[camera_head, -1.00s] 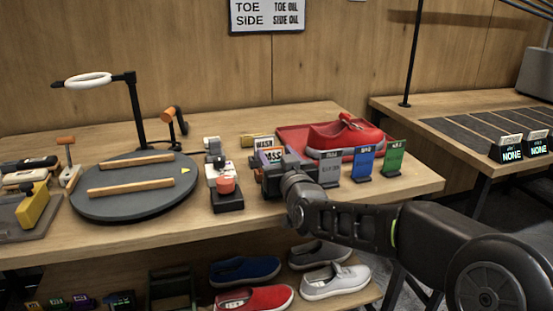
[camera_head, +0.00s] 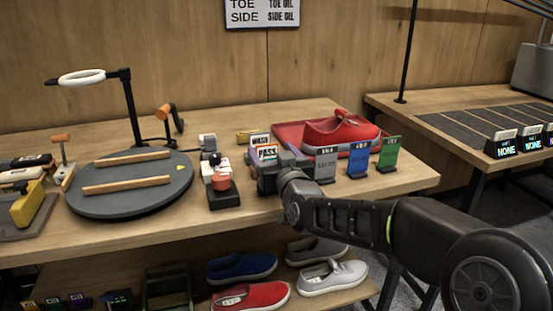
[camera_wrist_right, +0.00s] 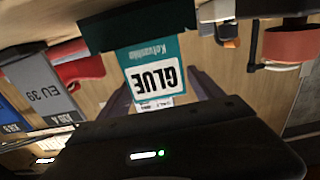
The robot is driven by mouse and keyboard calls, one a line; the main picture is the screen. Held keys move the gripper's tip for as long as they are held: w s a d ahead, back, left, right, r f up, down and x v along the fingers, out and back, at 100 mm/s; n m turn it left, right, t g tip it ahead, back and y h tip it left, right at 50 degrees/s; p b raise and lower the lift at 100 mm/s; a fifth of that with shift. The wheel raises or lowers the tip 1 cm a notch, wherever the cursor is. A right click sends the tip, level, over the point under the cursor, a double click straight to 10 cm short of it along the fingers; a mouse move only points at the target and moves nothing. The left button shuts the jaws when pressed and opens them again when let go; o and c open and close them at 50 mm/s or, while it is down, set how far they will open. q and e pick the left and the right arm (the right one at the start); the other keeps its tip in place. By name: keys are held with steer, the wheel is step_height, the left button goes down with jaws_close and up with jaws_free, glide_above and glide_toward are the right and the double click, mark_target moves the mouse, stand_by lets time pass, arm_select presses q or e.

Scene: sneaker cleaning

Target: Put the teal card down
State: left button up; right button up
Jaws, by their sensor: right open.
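In the right wrist view the teal card (camera_wrist_right: 154,68), with an upside-down white GLUE label, stands between the spread fingers of my right gripper (camera_wrist_right: 166,88). Its far end meets a dark green block (camera_wrist_right: 125,27). The fingers show gaps around the card, so they are open. In the head view my right gripper (camera_head: 280,168) is low over the table beside the small WASH (camera_head: 260,139) and PASS (camera_head: 266,153) cards. I cannot make out the teal card there; the gripper may hide it. My left gripper is not in view.
Grey (camera_head: 325,168), blue (camera_head: 358,162) and green (camera_head: 389,153) size cards stand right of the gripper. A red shoe (camera_head: 335,132) sits on a red tray (camera_head: 287,130) behind. A red-topped black device (camera_head: 223,190) and a round turntable (camera_head: 130,200) are to the left.

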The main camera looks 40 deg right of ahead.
steer(key=v, duration=1.2)
steer(key=shift+r, duration=0.1)
stand_by(0.5)
